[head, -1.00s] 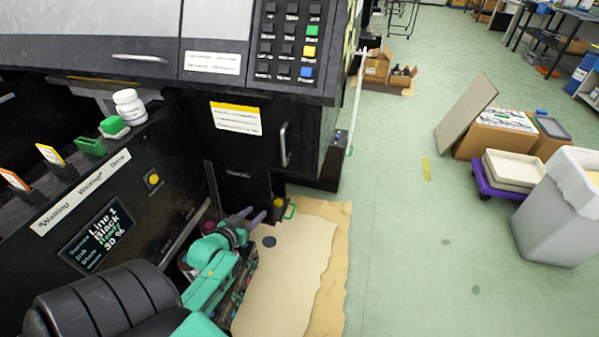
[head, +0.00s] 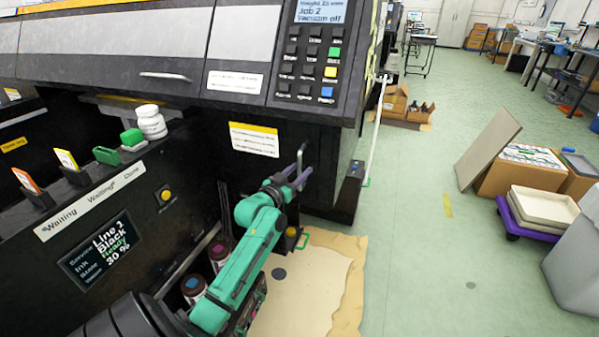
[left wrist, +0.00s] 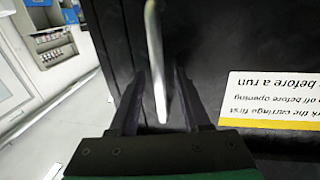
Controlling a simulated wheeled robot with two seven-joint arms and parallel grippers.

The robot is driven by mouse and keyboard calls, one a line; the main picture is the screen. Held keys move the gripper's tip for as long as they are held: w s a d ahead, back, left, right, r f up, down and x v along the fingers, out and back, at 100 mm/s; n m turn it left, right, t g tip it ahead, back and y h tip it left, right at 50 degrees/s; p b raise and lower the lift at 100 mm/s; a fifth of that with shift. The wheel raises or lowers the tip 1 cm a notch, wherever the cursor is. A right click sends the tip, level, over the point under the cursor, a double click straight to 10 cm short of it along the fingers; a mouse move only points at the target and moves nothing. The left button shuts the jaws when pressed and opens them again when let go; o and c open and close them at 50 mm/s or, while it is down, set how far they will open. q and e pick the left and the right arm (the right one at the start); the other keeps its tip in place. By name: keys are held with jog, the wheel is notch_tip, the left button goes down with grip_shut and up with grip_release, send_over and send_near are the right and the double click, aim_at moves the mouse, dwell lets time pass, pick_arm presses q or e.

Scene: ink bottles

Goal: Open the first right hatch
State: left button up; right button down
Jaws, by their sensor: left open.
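The hatch (head: 250,172) is a black panel on the right part of the machine's front, and it looks closed. It carries a white label with a yellow strip (head: 254,140) and an upright metal bar handle (head: 301,157) near its right edge. My left gripper (head: 298,178) is open at the lower part of this handle. In the left wrist view the handle (left wrist: 154,50) runs down between the two open fingers of my gripper (left wrist: 160,78). I cannot tell whether either finger touches it. My right gripper is not in view.
Dark-capped ink bottles (head: 192,286) stand in the open bay beside my left arm. White bottles (head: 151,122) stand on the machine's ledge. A cardboard sheet (head: 315,285) lies on the floor below the hatch.

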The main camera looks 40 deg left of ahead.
pick_arm(q)
jog(key=shift+w, duration=0.2)
grip_shut()
dwell(1.3)
